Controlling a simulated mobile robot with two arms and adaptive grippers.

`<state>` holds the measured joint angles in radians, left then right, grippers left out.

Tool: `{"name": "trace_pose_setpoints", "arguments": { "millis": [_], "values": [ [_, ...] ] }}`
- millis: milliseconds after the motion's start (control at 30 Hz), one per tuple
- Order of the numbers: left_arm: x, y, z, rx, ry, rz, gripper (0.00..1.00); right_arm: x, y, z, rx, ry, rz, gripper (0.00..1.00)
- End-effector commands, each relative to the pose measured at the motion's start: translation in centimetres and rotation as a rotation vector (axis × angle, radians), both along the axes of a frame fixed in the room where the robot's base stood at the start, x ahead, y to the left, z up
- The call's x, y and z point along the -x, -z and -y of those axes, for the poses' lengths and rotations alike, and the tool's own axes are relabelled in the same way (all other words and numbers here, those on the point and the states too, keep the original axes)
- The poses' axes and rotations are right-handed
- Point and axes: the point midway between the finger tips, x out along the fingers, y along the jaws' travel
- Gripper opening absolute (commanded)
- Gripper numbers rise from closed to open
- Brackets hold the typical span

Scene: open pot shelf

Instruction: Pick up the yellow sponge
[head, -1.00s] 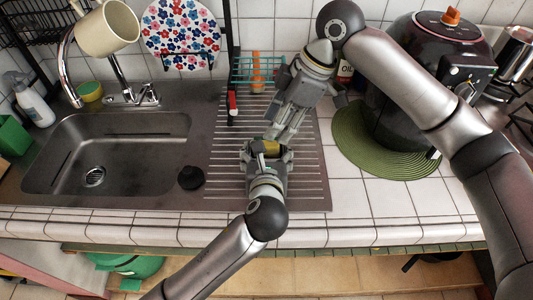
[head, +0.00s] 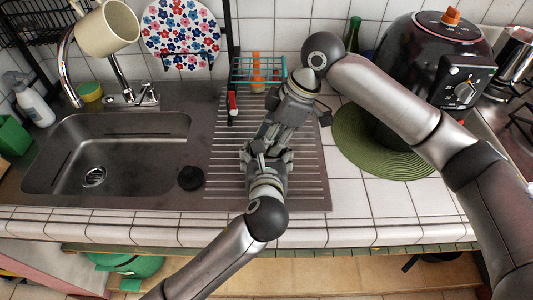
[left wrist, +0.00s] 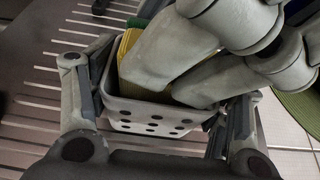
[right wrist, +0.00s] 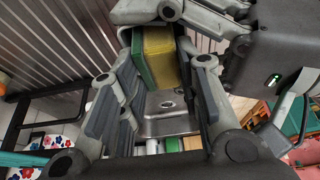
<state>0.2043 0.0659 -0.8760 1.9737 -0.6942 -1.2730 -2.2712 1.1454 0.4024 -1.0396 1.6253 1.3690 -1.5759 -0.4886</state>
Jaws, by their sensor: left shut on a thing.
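A white perforated basket (left wrist: 150,127) sits between the fingers of my left gripper (left wrist: 158,100), which is shut on it. The yellow sponge (left wrist: 128,62) with a green side stands in this basket; it also shows in the right wrist view (right wrist: 158,55). My right gripper (right wrist: 160,75) is open, with its fingers on either side of the sponge; I cannot tell whether they touch it. In the head view my left gripper (head: 265,168) and my right gripper (head: 265,143) meet above the drainboard and hide basket and sponge.
The ribbed drainboard (head: 310,190) lies under both grippers, with the sink (head: 120,160) to its left. A teal wire rack (head: 258,72) stands behind. A black air fryer (head: 420,70) on a green mat (head: 350,140) is at right. A black round thing (head: 191,177) lies beside the sink.

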Motion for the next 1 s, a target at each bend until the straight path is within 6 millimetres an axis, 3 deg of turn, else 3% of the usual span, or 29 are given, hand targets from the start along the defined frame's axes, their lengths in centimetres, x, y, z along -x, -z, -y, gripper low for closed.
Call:
{"name": "trace_pose_setpoints", "arguments": {
  "millis": [267,367,700,1000],
  "values": [
    [0.0,0.0,0.0,0.000,-0.001,-0.001,0.46,0.0,-0.3,0.0,-0.001,0.000,0.002,0.15],
    [0.0,0.0,0.0,0.000,-0.001,-0.001,0.46,-0.1,-1.5,-0.1,-0.002,0.000,0.004,0.15],
    [0.0,0.1,0.0,-0.001,-0.001,-0.001,0.46,-0.1,-8.1,-0.1,-0.001,0.000,0.004,0.15],
    [0.0,0.1,0.0,0.000,-0.001,-0.001,0.46,0.0,-10.1,0.0,0.000,-0.001,0.001,0.15]
  ]
}}
